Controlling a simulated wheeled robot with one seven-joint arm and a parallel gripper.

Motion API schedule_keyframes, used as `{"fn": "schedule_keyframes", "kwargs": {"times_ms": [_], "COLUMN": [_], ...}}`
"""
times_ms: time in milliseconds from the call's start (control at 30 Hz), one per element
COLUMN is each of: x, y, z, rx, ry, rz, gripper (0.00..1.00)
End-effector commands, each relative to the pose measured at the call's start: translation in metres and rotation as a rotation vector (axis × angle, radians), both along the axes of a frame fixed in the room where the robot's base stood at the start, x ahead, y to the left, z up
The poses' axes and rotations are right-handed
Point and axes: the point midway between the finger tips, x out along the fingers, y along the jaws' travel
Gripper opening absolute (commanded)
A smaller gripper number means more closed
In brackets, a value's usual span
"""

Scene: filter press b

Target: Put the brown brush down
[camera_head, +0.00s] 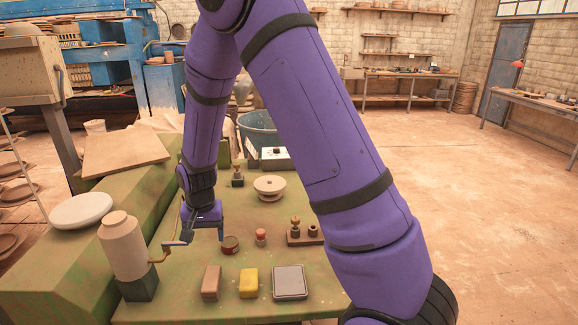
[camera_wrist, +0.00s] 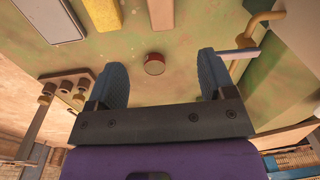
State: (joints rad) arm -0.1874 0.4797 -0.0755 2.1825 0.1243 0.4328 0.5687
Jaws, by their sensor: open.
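A brown block (camera_head: 211,283), which appears to be the brown brush, rests on the green table (camera_head: 180,305) near its front edge, left of a yellow block (camera_head: 248,283). It also shows at the top edge of the wrist view (camera_wrist: 162,13), partly cut off. My gripper (camera_head: 207,237) is above the table, behind the brown block in the head view and apart from it. In the wrist view my gripper (camera_wrist: 163,70) has its blue fingers wide apart, with nothing held between them. A small red-rimmed tin (camera_wrist: 154,64) lies on the table below the gap.
A grey pad (camera_head: 289,282) lies right of the yellow block. A holder with pegs (camera_head: 304,233) and a small red-topped piece (camera_head: 261,237) stand right of the gripper. A cream cylinder (camera_head: 123,246) with a bent brown pipe stands close on the left.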

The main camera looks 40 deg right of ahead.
Motion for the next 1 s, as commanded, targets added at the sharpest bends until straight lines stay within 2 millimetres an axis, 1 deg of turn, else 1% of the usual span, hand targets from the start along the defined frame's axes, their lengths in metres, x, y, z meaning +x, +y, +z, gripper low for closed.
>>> {"fn": "schedule_keyframes", "kwargs": {"times_ms": [33, 200, 300, 367, 500, 667, 800, 867, 1000], "x": [-0.004, -0.025, -0.041, -0.052, -0.081, -0.118, -0.154, -0.170, -0.208], "y": [-0.003, -0.011, -0.017, -0.020, -0.028, -0.037, -0.044, -0.047, -0.053], "z": [0.024, 0.087, 0.121, 0.140, 0.180, 0.220, 0.248, 0.258, 0.277], "rx": [0.007, 0.016, 0.017, 0.015, 0.008, -0.010, -0.032, -0.044, -0.078], "ry": [-0.024, -0.079, -0.111, -0.131, -0.177, -0.231, -0.276, -0.296, -0.337], "rz": [0.018, 0.091, 0.134, 0.161, 0.221, 0.291, 0.349, 0.373, 0.429], "gripper": [0.76, 0.76, 0.76, 0.76, 0.76, 0.76, 0.76, 0.76, 0.76]}}
